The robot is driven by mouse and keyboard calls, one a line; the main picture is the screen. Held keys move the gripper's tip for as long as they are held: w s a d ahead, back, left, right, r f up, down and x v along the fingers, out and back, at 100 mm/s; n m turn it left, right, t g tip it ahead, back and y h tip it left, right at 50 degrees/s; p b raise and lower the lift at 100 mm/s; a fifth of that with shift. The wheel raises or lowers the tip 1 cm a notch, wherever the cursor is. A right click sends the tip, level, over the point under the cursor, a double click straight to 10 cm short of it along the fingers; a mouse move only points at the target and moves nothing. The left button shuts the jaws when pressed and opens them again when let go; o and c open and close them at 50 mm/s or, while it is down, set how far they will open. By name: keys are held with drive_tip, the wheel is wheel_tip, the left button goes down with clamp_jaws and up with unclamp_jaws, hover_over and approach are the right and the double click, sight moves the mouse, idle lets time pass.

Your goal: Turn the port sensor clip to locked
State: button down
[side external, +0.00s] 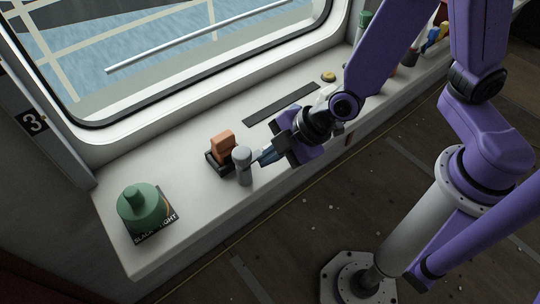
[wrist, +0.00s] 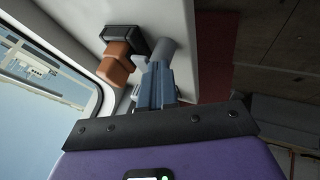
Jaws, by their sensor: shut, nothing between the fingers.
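An orange block (side external: 223,146) sits on a black base (side external: 213,163) on the white ledge. It may be the port sensor clip, but no lettering on it can be read. A grey round-topped post (side external: 242,162) stands just in front of the base. My gripper (side external: 262,157) is shut and empty, with its blue-grey fingertips right at the right side of the post; I cannot tell if they touch. In the wrist view the closed fingers (wrist: 157,82) point at the grey post (wrist: 164,48), with the orange block (wrist: 117,63) and black base (wrist: 125,38) to the left.
A green knob (side external: 142,209) on a dark SLACK/TIGHT plate (side external: 160,230) is at the ledge's near left end. A dark strip (side external: 281,104) and a yellow round item (side external: 328,76) lie along the ledge (side external: 190,200). The window (side external: 190,50) rises behind.

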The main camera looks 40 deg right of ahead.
sight(258, 152)
drive_tip(key=shift+w+d+n, duration=0.15)
drive_tip(key=shift+w+n, duration=0.05)
drive_tip(key=shift+n, duration=0.2)
drive_tip(key=shift+w+d+n+g+y, duration=0.2)
drive_tip(key=shift+w+n+g+y, duration=0.3)
drive_tip(key=shift+n, duration=0.35)
drive_tip(key=shift+w+d+n+g+y, duration=0.15)
drive_tip(key=shift+w+n+g+y, duration=0.15)
drive_tip(key=shift+n+g, duration=0.45)
drive_tip(key=shift+w+n+g+y, duration=0.15)
drive_tip(key=shift+w+n+g, duration=0.25)
drive_tip(key=shift+n, duration=0.45)
drive_tip(key=shift+w+n+g+y, duration=0.15)
drive_tip(key=shift+w+n+g, duration=0.25)
drive_tip(key=shift+n, duration=0.45)
drive_tip(key=shift+w+a+n+g, duration=0.1)
drive_tip(key=shift+w+n+g, duration=0.45)
drive_tip(key=shift+n, duration=0.4)
drive_tip(key=shift+w+a+n+g, duration=0.1)
drive_tip(key=shift+w+n+g, duration=0.2)
drive_tip(key=shift+n+g, duration=0.55)
drive_tip(key=n+g, duration=0.1)
drive_tip(key=w+n, duration=0.1)
drive_tip(key=n, duration=0.1)
drive_tip(key=shift+w+a+g, duration=0.1)
drive_tip(key=shift+a+g, duration=0.15)
drive_tip(key=shift+g, duration=0.1)
drive_tip(key=shift+w+a, duration=0.1)
drive_tip(key=shift+w, duration=0.05)
drive_tip(key=shift+w+a, duration=0.1)
